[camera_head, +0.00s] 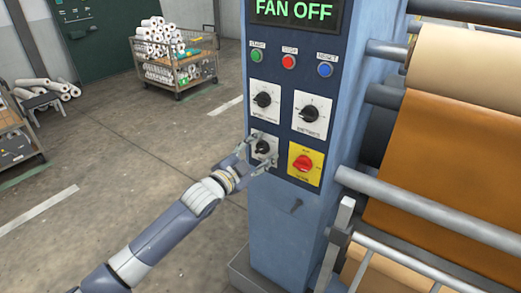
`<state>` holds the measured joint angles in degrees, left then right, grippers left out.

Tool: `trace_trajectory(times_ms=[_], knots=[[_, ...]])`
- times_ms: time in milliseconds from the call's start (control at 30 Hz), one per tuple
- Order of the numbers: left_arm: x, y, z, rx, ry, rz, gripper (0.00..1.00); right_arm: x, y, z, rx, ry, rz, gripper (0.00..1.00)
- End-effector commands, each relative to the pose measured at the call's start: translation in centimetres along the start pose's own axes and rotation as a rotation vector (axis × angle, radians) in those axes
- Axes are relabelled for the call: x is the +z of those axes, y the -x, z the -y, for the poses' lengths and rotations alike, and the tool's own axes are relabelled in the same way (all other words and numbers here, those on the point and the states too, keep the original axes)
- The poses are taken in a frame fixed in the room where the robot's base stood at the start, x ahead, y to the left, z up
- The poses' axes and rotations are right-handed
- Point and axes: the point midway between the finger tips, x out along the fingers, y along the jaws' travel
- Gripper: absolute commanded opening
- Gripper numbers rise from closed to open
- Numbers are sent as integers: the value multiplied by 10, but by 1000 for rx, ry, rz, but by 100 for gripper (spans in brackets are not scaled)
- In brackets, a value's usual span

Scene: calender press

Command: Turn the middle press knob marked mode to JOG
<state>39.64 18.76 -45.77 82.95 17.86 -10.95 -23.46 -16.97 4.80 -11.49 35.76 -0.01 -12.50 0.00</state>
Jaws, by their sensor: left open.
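The press's blue control column carries a black knob on a white plate at upper left (263,99) and another at upper right (311,114). A third black knob (263,147) sits at lower left, partly covered by my left gripper (262,150). The gripper is open, with its fingers on either side of this lower-left knob; I cannot tell whether they touch it. The plate lettering is too small to read, so I cannot tell which knob is marked mode or its setting. My right gripper is not in view.
A red switch on a yellow plate (304,163) is just right of my left gripper. Green, red and blue buttons (289,62) sit above the knobs, under a display (297,11) reading FAN OFF.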

Motion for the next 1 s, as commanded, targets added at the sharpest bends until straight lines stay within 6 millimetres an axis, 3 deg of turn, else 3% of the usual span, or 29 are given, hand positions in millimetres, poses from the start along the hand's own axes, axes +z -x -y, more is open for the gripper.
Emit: trace_trajectory(times_ms=[333, 500, 533, 1000], knots=[[0, -3, 0, -1, 0, -1, 52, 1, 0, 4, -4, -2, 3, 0], [0, -3, 0, -1, 0, 0, 13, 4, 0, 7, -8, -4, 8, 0], [0, -3, 0, -1, 0, 0, 10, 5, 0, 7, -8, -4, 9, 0], [0, -3, 2, -1, 81, 1, 10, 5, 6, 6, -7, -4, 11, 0]])
